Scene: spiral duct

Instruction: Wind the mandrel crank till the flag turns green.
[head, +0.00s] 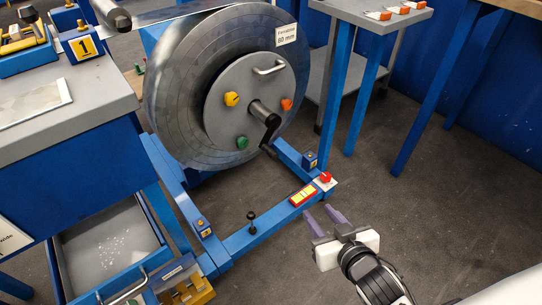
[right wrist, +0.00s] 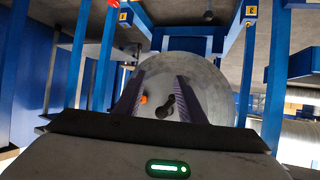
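The mandrel (head: 228,100) is a large grey metal disc on a blue frame, with a raised round hub plate. A black crank (head: 270,133) sticks out from the hub's middle, its arm slanting down to a dark handle. My right gripper (head: 322,217) is open and empty, in front of and below the crank, well apart from it. In the right wrist view its two purple fingers (right wrist: 157,95) stand apart, with the crank (right wrist: 182,98) seen beyond them. A small red piece (head: 325,177) sits on the frame's corner; I cannot tell if it is the flag. My left gripper is not in view.
Blue frame beams (head: 255,232) with a black knob post (head: 251,220) run low near my right gripper. A grey workbench (head: 85,90) stands left, above an open drawer (head: 108,250). A small grey table (head: 375,14) is at the back right. The dark floor (head: 430,215) at right is clear.

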